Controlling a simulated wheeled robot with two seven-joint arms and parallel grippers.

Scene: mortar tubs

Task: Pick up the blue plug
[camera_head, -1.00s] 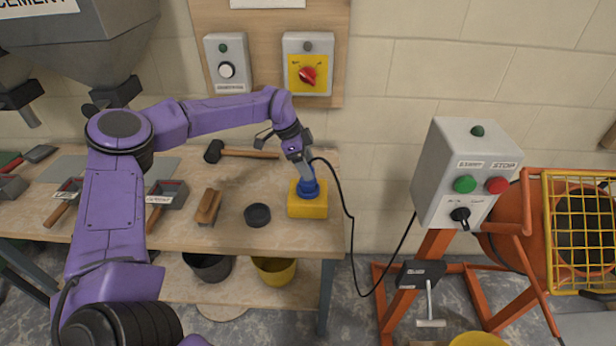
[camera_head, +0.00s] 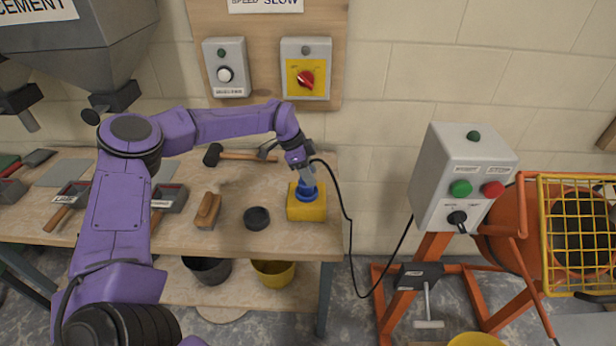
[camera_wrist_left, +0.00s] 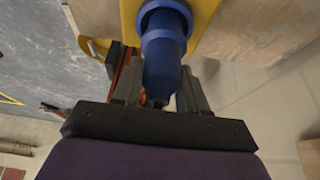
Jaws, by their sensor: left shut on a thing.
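The blue plug (camera_head: 308,191) stands at the yellow block (camera_head: 306,209) on the right end of the workbench. In the left wrist view the blue plug (camera_wrist_left: 163,50) runs from a blue ring at the yellow block (camera_wrist_left: 205,20) down between my fingers. My left gripper (camera_head: 307,181) comes down on the plug from above. In the left wrist view the left gripper (camera_wrist_left: 160,88) is shut on the plug's body. Whether the plug is still seated in the block cannot be told. My right gripper is not in view.
A black cable hangs from near the plug toward the grey control box (camera_head: 462,180) on the orange mixer (camera_head: 510,240). A black round cup (camera_head: 256,218), a wooden brush (camera_head: 208,210) and a hammer (camera_head: 235,155) lie on the bench (camera_head: 170,235). The wall with switch boxes is behind.

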